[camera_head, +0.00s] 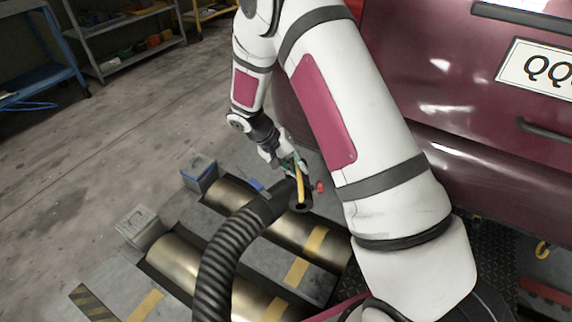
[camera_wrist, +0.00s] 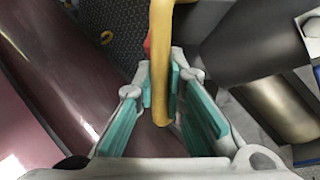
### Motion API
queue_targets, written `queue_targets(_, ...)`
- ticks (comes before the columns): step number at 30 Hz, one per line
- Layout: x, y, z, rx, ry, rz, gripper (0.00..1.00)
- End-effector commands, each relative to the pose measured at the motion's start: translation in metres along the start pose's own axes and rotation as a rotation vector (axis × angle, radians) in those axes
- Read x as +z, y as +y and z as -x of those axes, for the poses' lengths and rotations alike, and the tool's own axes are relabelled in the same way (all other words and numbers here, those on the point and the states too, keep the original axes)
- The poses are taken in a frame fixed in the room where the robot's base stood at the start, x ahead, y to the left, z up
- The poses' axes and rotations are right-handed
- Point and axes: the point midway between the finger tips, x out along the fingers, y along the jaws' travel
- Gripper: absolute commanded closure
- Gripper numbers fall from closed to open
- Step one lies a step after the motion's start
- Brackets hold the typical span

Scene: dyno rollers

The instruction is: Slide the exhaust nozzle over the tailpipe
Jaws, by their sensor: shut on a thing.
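The exhaust nozzle (camera_head: 262,205) is a dark cylinder on the end of a black ribbed hose (camera_head: 222,258), with its open mouth toward the car. A yellow handle (camera_head: 300,182) stands on it. My gripper (camera_head: 292,165) is shut on this handle. In the wrist view the teal pads of my gripper (camera_wrist: 161,88) lie on both sides of the yellow handle (camera_wrist: 160,62), and the dark nozzle (camera_wrist: 245,45) shows at the right. The nozzle is held above the rollers. I cannot make out the tailpipe; my arm covers part of the car's rear.
The maroon car (camera_head: 450,165) fills the right side. Brassy rollers (camera_head: 235,205) with yellow stripes lie below the nozzle. A small red object (camera_head: 320,187) shows beside the nozzle. Grey boxes (camera_head: 198,173) stand at the roller ends. The floor at left is clear up to the shelves (camera_head: 130,45).

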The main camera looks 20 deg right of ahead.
Motion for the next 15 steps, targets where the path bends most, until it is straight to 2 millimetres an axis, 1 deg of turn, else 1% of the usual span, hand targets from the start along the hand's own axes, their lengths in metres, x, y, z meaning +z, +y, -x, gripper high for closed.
queue_targets(1,-0.005,-0.001,-0.023,0.001,-0.029,-0.04,1.0)
queue_targets(2,-0.008,-0.001,-0.034,0.0,-0.042,-0.062,1.0)
queue_targets(3,-0.011,-0.002,-0.049,-0.001,-0.062,-0.092,1.0)
queue_targets(8,-0.019,-0.004,-0.108,-0.006,-0.141,-0.212,1.0)
queue_targets(9,-0.02,-0.004,-0.123,-0.007,-0.161,-0.242,1.0)
queue_targets(11,-0.021,-0.004,-0.145,-0.008,-0.19,-0.286,1.0)
queue_targets(12,-0.021,-0.004,-0.159,-0.008,-0.21,-0.314,1.0)
queue_targets(15,-0.02,-0.005,-0.19,-0.01,-0.253,-0.377,1.0)
